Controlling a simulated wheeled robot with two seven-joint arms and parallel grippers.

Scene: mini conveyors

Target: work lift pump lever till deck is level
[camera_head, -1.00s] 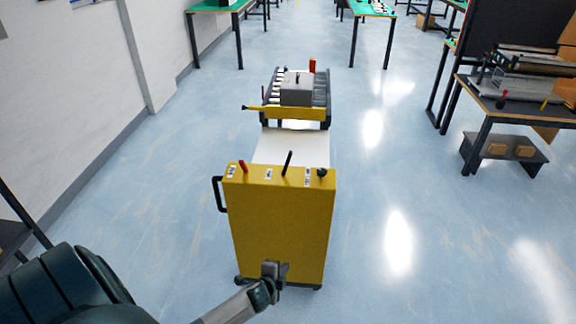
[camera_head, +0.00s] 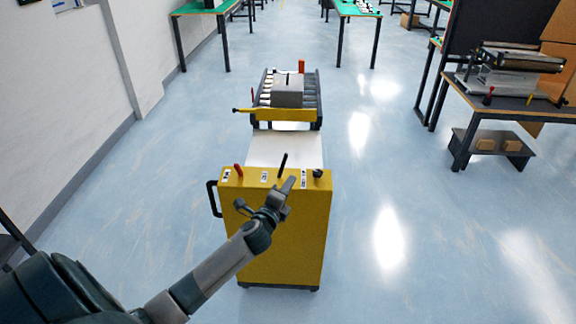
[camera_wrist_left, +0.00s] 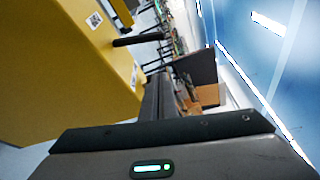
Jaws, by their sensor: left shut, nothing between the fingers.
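A yellow lift cart (camera_head: 275,235) stands upright ahead of me. On its top edge are a red lever (camera_head: 239,170) at left, a black lever (camera_head: 283,164) in the middle and a black knob (camera_head: 317,173) at right. Their labels are too small to read. My left gripper (camera_head: 288,186) is shut and empty, near the top of the front panel just below the black lever; I cannot tell whether it touches. In the left wrist view a black lever (camera_wrist_left: 138,40) sticks out past the yellow body (camera_wrist_left: 65,70). My right gripper is not in view.
Behind the yellow body lie a white deck (camera_head: 285,149) and a small roller conveyor (camera_head: 259,98) carrying a grey block (camera_head: 287,95). A black handle (camera_head: 212,199) is on the cart's left side. A workbench (camera_head: 510,112) stands at right. The floor (camera_head: 390,200) right of the cart is clear.

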